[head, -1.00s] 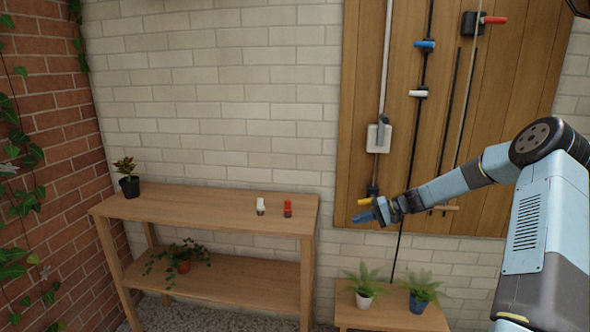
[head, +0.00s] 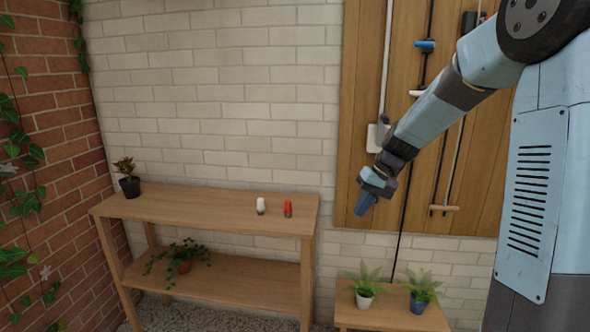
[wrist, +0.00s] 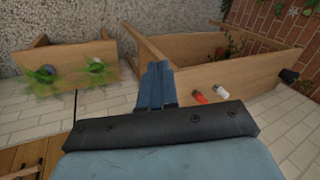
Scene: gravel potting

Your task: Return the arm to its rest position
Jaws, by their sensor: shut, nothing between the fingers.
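My gripper (head: 365,204) hangs at the end of my blue arm, tilted down, in front of the wooden wall panel. Its blue fingers are shut with nothing between them. In the wrist view my gripper (wrist: 157,84) also shows with its fingers together. It is apart from the shelf and the plants. The arm is bent, with its upper links at the right of the head view.
A two-tier wooden shelf (head: 225,212) stands at left with a white bottle (head: 261,205), a red bottle (head: 288,208) and potted plants. A low bench (head: 390,318) with two ferns stands below my gripper. Tools hang on the wooden panel (head: 362,110).

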